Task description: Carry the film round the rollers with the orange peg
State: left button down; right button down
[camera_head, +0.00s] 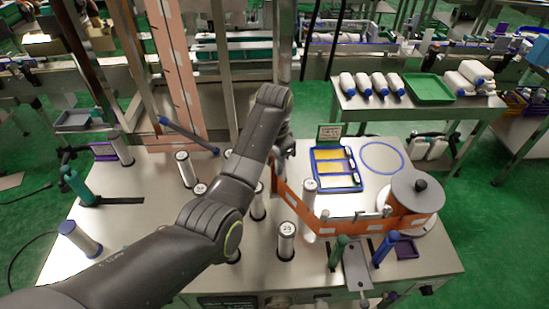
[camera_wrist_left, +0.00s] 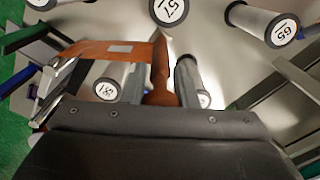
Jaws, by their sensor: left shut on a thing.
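My left gripper (camera_head: 284,147) is shut on the orange peg (camera_wrist_left: 160,72), which stands between its fingers in the left wrist view. In the head view the peg is mostly hidden by the arm. The orange film (camera_head: 340,228) runs from the film roll (camera_head: 412,205) at the right, past a pale roller (camera_head: 309,192), towards the gripper. It also shows in the left wrist view (camera_wrist_left: 95,48). Other numbered rollers stand nearby, such as one in front (camera_head: 287,240) and one left of the arm (camera_head: 185,170). My right gripper is not in view.
A blue tray with yellow slots (camera_head: 336,168) and a blue ring (camera_head: 383,157) lie on the bench (camera_head: 150,225) behind the film. Green (camera_head: 338,252) and blue (camera_head: 385,248) handles stand at the front right. An upright frame post (camera_head: 228,80) rises behind the arm.

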pick_arm(q)
jog(key=shift+f, duration=1.05)
